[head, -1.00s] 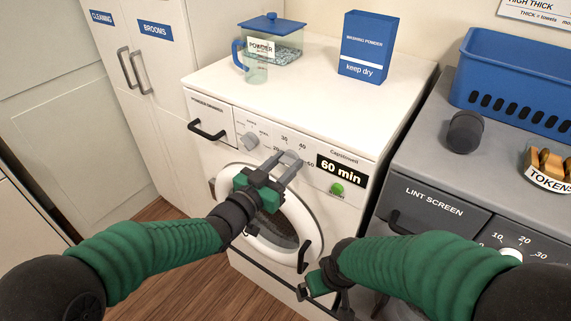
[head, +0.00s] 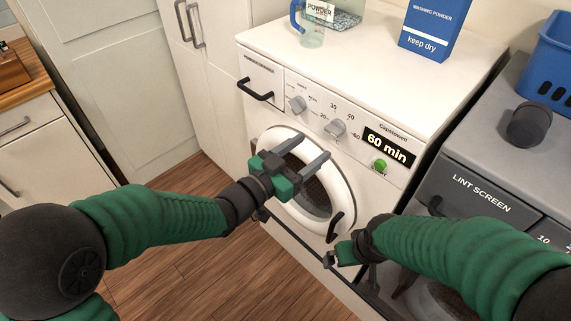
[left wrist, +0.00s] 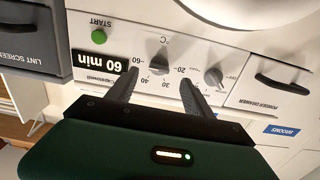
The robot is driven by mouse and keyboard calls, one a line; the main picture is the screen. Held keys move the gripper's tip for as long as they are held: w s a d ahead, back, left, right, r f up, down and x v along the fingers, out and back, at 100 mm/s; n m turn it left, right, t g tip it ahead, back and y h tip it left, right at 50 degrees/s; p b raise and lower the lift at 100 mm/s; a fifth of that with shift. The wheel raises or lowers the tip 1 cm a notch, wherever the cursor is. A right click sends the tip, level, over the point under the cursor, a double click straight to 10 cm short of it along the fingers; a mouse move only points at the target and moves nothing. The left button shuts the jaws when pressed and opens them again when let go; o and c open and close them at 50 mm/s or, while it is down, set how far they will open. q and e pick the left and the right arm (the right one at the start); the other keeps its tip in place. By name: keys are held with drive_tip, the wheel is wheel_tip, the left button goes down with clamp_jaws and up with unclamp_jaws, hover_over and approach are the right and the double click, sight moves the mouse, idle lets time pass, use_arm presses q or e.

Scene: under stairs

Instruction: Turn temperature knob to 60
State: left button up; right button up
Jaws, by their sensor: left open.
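The grey temperature knob (head: 336,127) is on the white washing machine's front panel (head: 355,152), inside a scale marked 20, 30, 40 and 60. The knob also shows in the left wrist view (left wrist: 157,62), upside down. I cannot tell its exact setting. My left gripper (head: 312,146) is open and empty, its fingertips below and in front of the knob in the head view. In the left wrist view its fingers (left wrist: 158,82) appear on either side of the knob, apart from it. My right gripper (head: 333,258) is low by the machine's door; its jaws are unclear.
A second knob (head: 297,104) is left of the temperature knob. A "60 min" display (head: 388,145) and green start button (head: 380,166) are to its right. The round door (head: 341,180) is below. A grey machine (head: 463,185) stands at right. Floor is free at left.

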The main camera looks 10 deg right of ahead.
use_arm(q)
drive_tip(key=v, duration=0.8)
drive_tip(key=shift+s+a, duration=0.2)
drive_tip(key=shift+a, duration=0.05)
